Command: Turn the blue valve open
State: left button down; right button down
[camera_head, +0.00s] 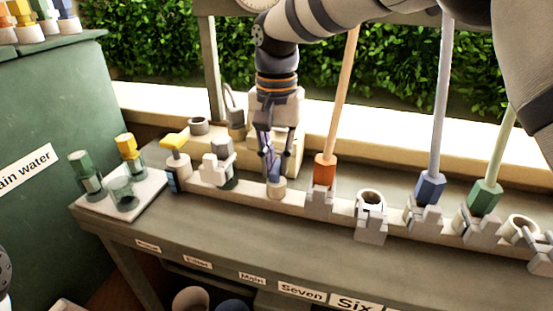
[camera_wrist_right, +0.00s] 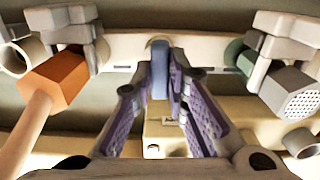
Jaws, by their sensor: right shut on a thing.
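The blue valve (camera_wrist_right: 160,70) shows in the right wrist view as a narrow blue upright piece between my fingers, standing out from the pale rail. In the head view its pale round base (camera_head: 276,188) shows on the rail, and the fingers hide most of the blue part. My right gripper (camera_head: 271,168) comes down from above, and its purple-padded fingers (camera_wrist_right: 161,90) are shut on the blue piece. How far the valve is turned cannot be told.
An orange hex tool (camera_head: 325,172) stands close right of my gripper; blue (camera_head: 431,188) and green (camera_head: 485,197) ones stand farther right. A grey-and-white fitting (camera_head: 219,165) and a yellow-handled valve (camera_head: 175,142) are to the left. The bench front (camera_head: 200,228) is clear.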

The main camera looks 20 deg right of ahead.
pick_arm(q)
jog(key=shift+w+r, duration=0.1)
pick_arm(e)
jog(key=shift+r, duration=0.1)
jog(key=n+p, duration=0.1)
jog(key=n, duration=0.2)
jog(key=shift+r, duration=0.1)
jog(key=n, duration=0.5)
jog(key=shift+n+p, duration=0.3)
jog(key=shift+p, duration=0.05)
jog(key=n, duration=0.4)
jog(key=shift+n, duration=0.3)
pick_arm(q)
jog(key=shift+w+r+t, duration=0.5)
jog(key=shift+w+r, duration=0.55)
pick_arm(e)
jog(key=shift+n, duration=2.2)
jog(key=c, duration=1.6)
grip_release()
jog(key=shift+f, duration=0.2)
